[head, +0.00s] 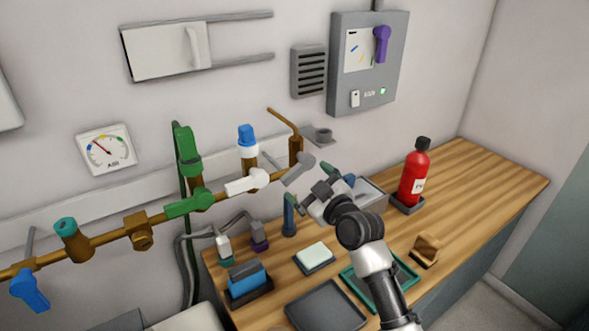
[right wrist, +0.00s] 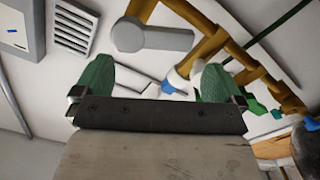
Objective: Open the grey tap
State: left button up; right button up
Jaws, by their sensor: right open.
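The grey tap (head: 298,169) is at the right end of the brown pipe on the wall, its lever slanting down to the left. In the right wrist view its grey lever (right wrist: 150,38) lies across the top, beyond the fingertips. My right gripper (head: 336,180) is just right of and below the tap, apart from it. In the right wrist view my right gripper (right wrist: 156,80) is open, with its two green fingers wide apart and nothing between them. My left gripper is not in view.
A white tap (head: 247,182), a green tap (head: 190,204) and a blue tap (head: 30,290) share the pipe (head: 105,237). Below is a wooden bench (head: 462,190) with a red extinguisher (head: 414,173), a white block (head: 314,254) and trays. The bench's right part is mostly clear.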

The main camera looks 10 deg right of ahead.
aim_at(296, 173)
jog(key=x, duration=0.6)
jog(key=shift+w+a+p, duration=0.1)
jog(key=shift+w+p, duration=0.1)
jog(key=shift+p, duration=0.2)
jog(key=shift+c, duration=0.3)
jog(key=c, duration=1)
jog(key=shift+c, duration=0.2)
jog(key=shift+f, duration=0.1)
